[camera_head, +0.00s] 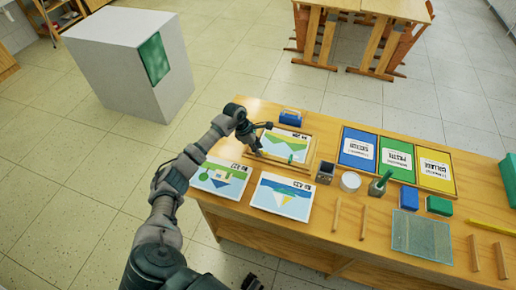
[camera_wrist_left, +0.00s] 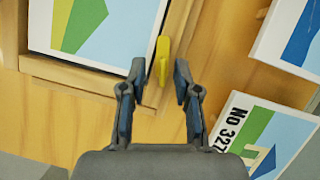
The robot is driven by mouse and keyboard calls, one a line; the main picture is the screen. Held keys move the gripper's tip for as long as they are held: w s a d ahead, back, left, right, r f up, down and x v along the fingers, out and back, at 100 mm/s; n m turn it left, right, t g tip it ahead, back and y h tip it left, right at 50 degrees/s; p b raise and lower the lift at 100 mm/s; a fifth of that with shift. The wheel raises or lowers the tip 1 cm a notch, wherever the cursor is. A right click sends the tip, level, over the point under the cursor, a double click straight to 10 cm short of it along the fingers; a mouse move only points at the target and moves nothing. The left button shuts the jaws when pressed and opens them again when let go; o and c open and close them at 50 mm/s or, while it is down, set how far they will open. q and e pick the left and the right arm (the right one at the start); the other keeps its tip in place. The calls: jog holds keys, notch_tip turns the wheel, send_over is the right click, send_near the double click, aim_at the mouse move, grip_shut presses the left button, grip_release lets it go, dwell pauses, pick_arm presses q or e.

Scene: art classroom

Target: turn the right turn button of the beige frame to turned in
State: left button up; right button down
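The beige frame (camera_head: 309,152) lies on the table with a landscape picture in it; its corner shows in the left wrist view (camera_wrist_left: 88,79). A yellow turn button (camera_wrist_left: 162,60) sits on the frame's rail and points roughly along it. A small green piece (camera_head: 290,159) shows at the frame's near edge. A dark part at the bottom edge may be my right gripper (camera_head: 252,283).
Two loose picture cards (camera_head: 222,178) (camera_head: 283,196) lie in front of the frame. A dark cup (camera_head: 325,172), a white round tub (camera_head: 350,181) and a tray of coloured cards (camera_head: 397,163) are to the right.

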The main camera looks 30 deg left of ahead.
jog(key=shift+w+r, duration=0.1)
pick_arm(q)
jog(key=shift+d+r, duration=0.1)
jog(key=shift+d, duration=0.05)
grip_shut()
pick_arm(e)
jog(key=shift+d, duration=0.1)
